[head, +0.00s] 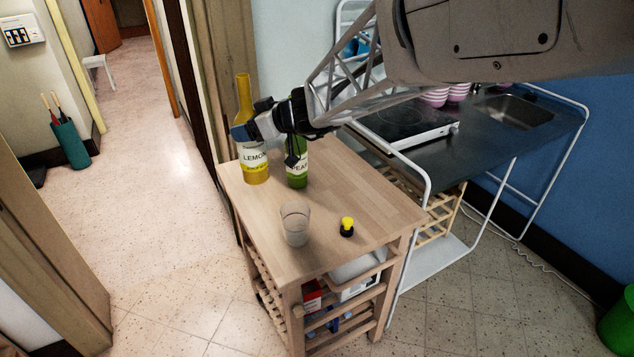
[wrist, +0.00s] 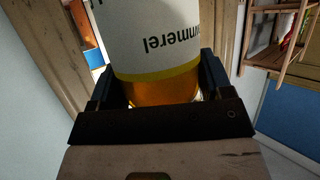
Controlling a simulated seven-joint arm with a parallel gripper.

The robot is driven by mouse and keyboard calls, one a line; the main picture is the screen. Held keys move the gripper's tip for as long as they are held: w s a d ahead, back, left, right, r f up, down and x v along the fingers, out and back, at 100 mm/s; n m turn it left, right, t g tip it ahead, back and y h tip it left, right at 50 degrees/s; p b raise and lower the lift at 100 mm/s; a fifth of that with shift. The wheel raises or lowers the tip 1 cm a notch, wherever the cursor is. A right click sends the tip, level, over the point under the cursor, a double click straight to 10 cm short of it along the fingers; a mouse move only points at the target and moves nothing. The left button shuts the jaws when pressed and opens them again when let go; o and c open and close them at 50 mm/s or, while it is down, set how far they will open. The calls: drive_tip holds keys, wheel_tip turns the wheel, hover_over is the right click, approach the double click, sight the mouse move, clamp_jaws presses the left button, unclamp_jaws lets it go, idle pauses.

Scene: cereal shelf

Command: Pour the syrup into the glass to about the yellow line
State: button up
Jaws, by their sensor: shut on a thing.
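My gripper (head: 243,131) is shut on the yellow syrup bottle (head: 257,172), labelled LEMON, at the left back of the wooden cart. The bottle looks upright; I cannot tell whether its base touches the top. In the wrist view, the fingers flank the bottle (wrist: 158,90), which shows a pale label and amber liquid. The clear glass (head: 294,226) stands upright near the cart's front and looks empty. I cannot make out a yellow line on it. A green bottle labelled PEAR (head: 298,178) stands right of the yellow one, partly hidden by my gripper.
A small yellow-and-black cap-like object (head: 347,227) lies right of the glass on the cart top (head: 372,196). The right half of the top is mostly clear. A dark counter with a hotplate (head: 408,126) and sink (head: 516,109) adjoins the cart behind and right.

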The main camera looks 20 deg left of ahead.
drive_tip(key=s+d+f+t, duration=0.1)
drive_tip(key=s+d+f, duration=0.2)
drive_tip(key=s, duration=0.3)
drive_tip(key=s+d+f, duration=0.3)
drive_tip(key=s+d, duration=0.1)
drive_tip(key=s, duration=0.1)
drive_tip(key=s+d+f+g, duration=0.1)
drive_tip(key=s+d+f, duration=0.1)
drive_tip(key=d+f, duration=0.4)
wheel_tip(320, 180, down, 3)
drive_tip(key=shift+s+d+r+g, duration=0.15)
drive_tip(key=shift+s+d+g, duration=0.15)
drive_tip(key=shift+s, duration=0.1)
idle(0.3)
drive_tip(key=f+m+g, duration=0.1)
drive_tip(key=m+g, duration=0.1)
drive_tip(key=s+f+m+g+h, duration=0.1)
drive_tip(key=m+g, duration=0.1)
drive_tip(key=s+f+m+g, duration=0.1)
drive_tip(key=f+m+g, duration=0.1)
drive_tip(key=shift+d+m, duration=0.25)
drive_tip(key=shift+m, duration=0.05)
idle(1.1)
drive_tip(key=shift+s+f+m+g+h, duration=0.3)
drive_tip(key=shift+f+m, duration=0.2)
drive_tip(key=shift+f, duration=0.2)
idle(1.6)
